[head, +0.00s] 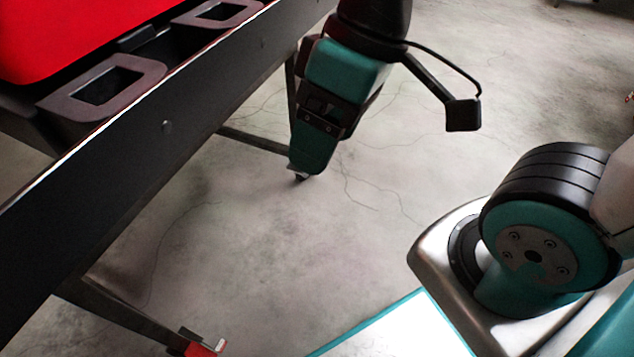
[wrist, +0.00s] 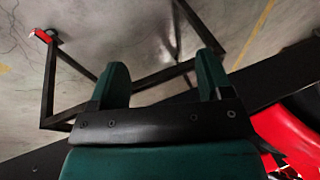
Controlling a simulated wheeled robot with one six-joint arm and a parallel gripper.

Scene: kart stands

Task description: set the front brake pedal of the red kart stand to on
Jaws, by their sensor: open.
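The red kart stand shows at the upper left of the head view as a long dark side rail (head: 150,150) with dark legs below it. A small red brake pedal (head: 205,348) sits at a leg's foot, at the bottom edge of the head view. A red pedal also shows at the upper left of the wrist view (wrist: 41,36), beyond the fingers. I cannot tell whether it is on or off. My gripper (head: 300,174) points down beside the rail, well apart from that pedal. Its two green fingers (wrist: 162,75) are open with nothing between them.
A red body (head: 60,35) and grey loop-shaped parts (head: 100,85) lie behind the rail. Another dark leg (head: 255,143) stands just left of my gripper. The cracked concrete floor (head: 250,240) between the gripper and the pedal is clear.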

